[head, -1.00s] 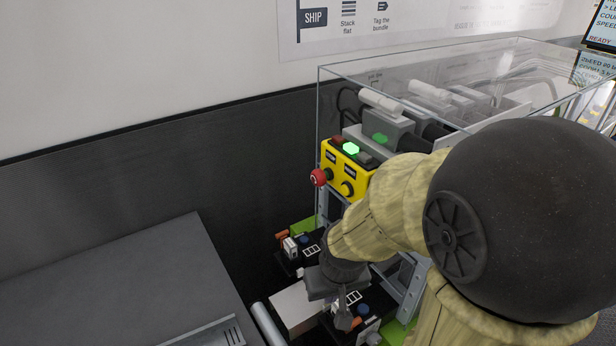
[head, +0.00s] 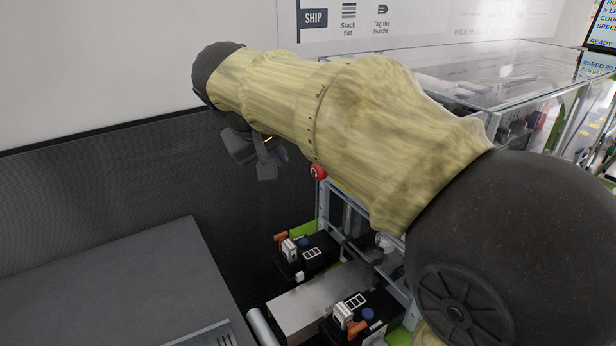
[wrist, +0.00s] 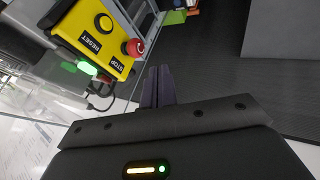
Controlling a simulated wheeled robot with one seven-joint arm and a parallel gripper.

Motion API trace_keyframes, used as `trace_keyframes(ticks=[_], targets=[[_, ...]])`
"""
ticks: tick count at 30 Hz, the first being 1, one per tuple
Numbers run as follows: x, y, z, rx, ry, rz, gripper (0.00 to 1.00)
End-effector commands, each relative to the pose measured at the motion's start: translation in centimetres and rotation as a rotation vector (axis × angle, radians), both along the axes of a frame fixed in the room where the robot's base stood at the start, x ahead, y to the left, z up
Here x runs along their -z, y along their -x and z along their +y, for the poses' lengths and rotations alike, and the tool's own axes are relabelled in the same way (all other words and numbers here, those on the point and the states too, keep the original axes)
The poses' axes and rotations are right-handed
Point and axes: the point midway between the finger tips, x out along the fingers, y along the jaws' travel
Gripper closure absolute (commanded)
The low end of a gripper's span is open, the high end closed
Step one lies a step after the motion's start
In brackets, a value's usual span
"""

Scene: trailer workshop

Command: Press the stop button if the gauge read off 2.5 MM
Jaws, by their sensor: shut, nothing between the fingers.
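The red stop button (wrist: 134,47) sticks out from the side of a yellow control box (wrist: 88,32) in the wrist view, beside a STOP label. In the head view the red button (head: 318,172) shows just below my arm, which hides most of the box. My gripper (head: 268,170) is left of the button in the head view, shut and empty. In the wrist view its fingers (wrist: 158,72) point toward the area beside the button, apart from it. No gauge reading is legible.
A clear-covered machine (head: 470,75) stands behind my arm. Below are black units with blue knobs and orange parts (head: 305,255) and a pale metal block (head: 310,305). A grey bench (head: 110,290) fills the lower left. The dark wall is at the left.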

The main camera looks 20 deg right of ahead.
Motion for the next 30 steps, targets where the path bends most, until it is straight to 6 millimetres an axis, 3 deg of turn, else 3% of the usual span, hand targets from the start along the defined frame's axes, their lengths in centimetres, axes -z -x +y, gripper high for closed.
trace_keyframes(ticks=[14, 30], targets=[[1.0, -0.6, -0.4, -0.001, 0.001, 0.005, 1.0], [8.2, -5.1, -3.4, -0.001, 0.001, 0.007, 1.0]])
